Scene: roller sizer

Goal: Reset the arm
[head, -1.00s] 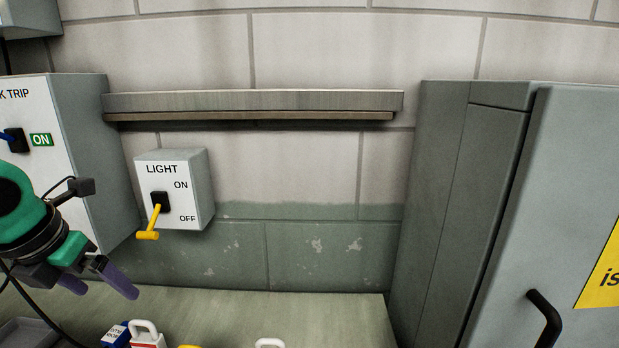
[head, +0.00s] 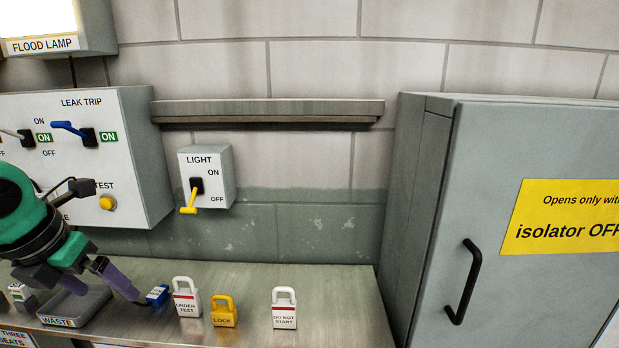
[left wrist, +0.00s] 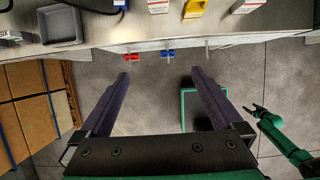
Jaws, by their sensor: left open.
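My left gripper (head: 106,286) is open and empty in the head view, with purple fingers pointing down in front of the bench, near the grey waste tray. In the left wrist view its two fingers (left wrist: 162,82) stand wide apart with nothing between them, over the floor in front of the bench edge. A green arm, which looks like my right one, shows at the right of the left wrist view; its dark end (left wrist: 259,110) is too small to tell open from shut. The head view does not show it.
The bench (head: 250,290) carries the waste tray (head: 75,308), a red-and-white padlock (head: 187,300), a yellow padlock (head: 224,312) and another white one (head: 284,308). The light box (head: 215,180) has its yellow lever down by OFF. A grey cabinet (head: 480,150) stands right.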

